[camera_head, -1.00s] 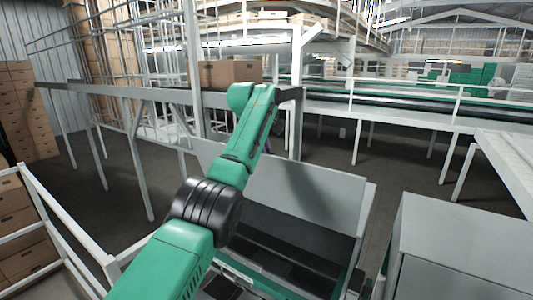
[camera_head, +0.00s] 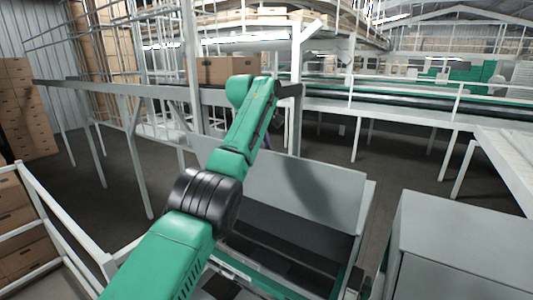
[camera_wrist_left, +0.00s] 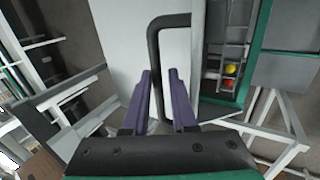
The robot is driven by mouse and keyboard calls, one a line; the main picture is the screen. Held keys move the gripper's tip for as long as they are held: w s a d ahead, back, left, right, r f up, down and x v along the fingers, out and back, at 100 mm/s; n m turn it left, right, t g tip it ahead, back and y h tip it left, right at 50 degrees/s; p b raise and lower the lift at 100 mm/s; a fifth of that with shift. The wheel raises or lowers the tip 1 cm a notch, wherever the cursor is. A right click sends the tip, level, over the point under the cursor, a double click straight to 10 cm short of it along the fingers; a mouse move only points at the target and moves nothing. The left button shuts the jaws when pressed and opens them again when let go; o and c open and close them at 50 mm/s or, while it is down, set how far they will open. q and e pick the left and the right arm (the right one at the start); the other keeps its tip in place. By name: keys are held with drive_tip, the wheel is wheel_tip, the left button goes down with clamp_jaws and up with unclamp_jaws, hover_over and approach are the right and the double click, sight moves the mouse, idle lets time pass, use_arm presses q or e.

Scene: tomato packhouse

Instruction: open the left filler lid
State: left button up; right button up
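The left filler's lid (camera_head: 305,190) is a pale grey panel. In the head view it stands raised and tilted, with the dark inside of the filler (camera_head: 285,240) showing below it. My left arm reaches over it. The left gripper is mostly hidden behind the panel there; only a bit of purple finger shows. In the left wrist view a black bar handle (camera_wrist_left: 153,45) lies along the edge of a pale panel. My left gripper (camera_wrist_left: 160,75) has its purple fingers apart, with the handle's bar running between them. Contact is not clear. My right gripper is not in view.
A grey cabinet (camera_head: 460,250) stands close on the right. A white railing (camera_head: 60,225) is at the left, with brown cartons behind it. A conveyor (camera_head: 400,108) runs across the back. Red and yellow round items (camera_wrist_left: 230,69) show in the left wrist view.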

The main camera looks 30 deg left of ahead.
use_arm(q)
drive_tip(key=v, duration=1.3)
drive_tip(key=shift+r, duration=0.2)
drive_tip(key=shift+s, duration=0.1)
